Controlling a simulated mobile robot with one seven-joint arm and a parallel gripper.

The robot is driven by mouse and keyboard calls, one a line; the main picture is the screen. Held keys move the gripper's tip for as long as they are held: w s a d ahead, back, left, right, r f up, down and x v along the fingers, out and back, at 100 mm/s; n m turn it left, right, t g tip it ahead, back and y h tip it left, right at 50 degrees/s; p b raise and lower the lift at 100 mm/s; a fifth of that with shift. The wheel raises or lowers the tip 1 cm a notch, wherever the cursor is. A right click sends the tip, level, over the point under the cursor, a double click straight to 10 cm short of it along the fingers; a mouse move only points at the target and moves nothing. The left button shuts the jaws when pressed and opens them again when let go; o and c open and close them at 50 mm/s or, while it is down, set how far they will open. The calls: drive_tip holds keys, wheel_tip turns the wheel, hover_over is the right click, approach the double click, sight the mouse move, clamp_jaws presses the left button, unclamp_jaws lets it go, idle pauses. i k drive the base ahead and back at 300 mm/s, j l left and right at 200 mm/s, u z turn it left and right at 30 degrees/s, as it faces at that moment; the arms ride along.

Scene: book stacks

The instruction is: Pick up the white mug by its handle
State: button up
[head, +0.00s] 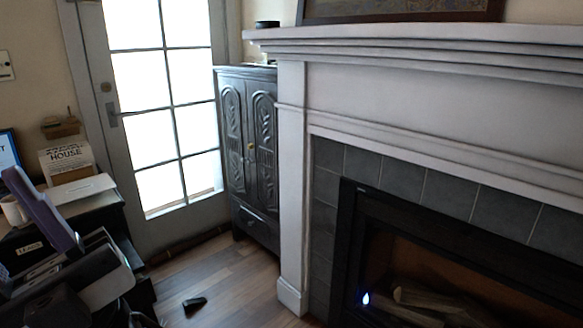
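A white mug (11,210) is at the far left edge of the head view, on the dark desk.
The cluttered desk holds a purple slab-like object (42,208), a box marked HOUSE (67,160) and pale flat items (80,189). A small black object (194,305) lies on the wood floor. A dark cabinet (248,150) and white fireplace surround (292,190) stand right.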

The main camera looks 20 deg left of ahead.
sight(16, 214)
drive_tip(key=i+u, duration=0.45)
drive_tip(key=i+l+u, duration=0.1)
drive_tip(key=i+u, duration=0.35)
drive_tip(key=i+l+u, duration=0.15)
drive_tip(key=i+u, duration=0.3)
drive_tip(key=i+l+u, duration=0.3)
drive_tip(key=u, duration=0.15)
drive_tip(key=i+l+u, duration=0.5)
drive_tip(key=i+l, duration=0.2)
drive_tip(key=i, duration=0.35)
